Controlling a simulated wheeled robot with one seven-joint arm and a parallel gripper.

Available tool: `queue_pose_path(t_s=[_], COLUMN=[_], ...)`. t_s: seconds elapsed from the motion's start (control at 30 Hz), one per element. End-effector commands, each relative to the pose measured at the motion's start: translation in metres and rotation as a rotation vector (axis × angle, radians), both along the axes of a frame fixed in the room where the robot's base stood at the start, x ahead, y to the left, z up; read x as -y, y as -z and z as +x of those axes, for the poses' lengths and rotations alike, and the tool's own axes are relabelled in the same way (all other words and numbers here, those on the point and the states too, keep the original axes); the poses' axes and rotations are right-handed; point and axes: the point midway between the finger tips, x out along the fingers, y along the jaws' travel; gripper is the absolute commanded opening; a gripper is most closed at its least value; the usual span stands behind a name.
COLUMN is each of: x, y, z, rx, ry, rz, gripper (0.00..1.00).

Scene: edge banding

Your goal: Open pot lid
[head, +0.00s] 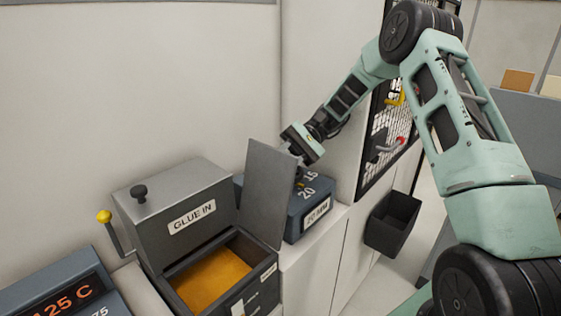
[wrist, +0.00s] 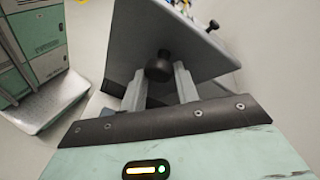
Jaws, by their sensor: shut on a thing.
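The pot lid (head: 268,192) is a grey metal plate standing steeply up at the right side of the glue pot (head: 262,278). The pot is a dark grey box, uncovered, with amber glue (head: 212,280) inside. My gripper (head: 299,180) is on the right side of the raised lid, its fingertips partly hidden in the head view. In the wrist view, my gripper (wrist: 160,82) is shut on the lid's black knob (wrist: 159,66), one finger on each side. The lid's flat underside or outer face (wrist: 175,42) fills the area beyond the fingers.
A grey "GLUE IN" box (head: 180,215) with a black knob adjoins the pot. A yellow-tipped lever (head: 104,216) stands at its left. A temperature display (head: 62,300) is at the lower left. A blue-grey "20 MM" box (head: 316,211) sits close behind the lid. A black bin (head: 392,222) hangs at right.

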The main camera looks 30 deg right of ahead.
Motion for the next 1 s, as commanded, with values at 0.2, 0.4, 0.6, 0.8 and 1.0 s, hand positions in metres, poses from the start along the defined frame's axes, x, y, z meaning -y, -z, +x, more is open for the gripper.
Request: queue_pose_path(t_s=[0.2, 0.4, 0.6, 0.8, 1.0], x=[0.0020, 0.0019, 0.0017, 0.0015, 0.0016], y=[0.0134, 0.0134, 0.0130, 0.0098, 0.0037], z=[-0.0057, -0.0058, -0.0055, -0.0043, -0.0035], rx=[-0.020, -0.020, -0.019, -0.015, -0.010], ry=[-0.013, -0.015, -0.015, -0.014, -0.013], rz=[-0.011, -0.011, -0.010, -0.008, -0.007], gripper=[0.00, 0.00, 0.47, 0.52, 0.52])
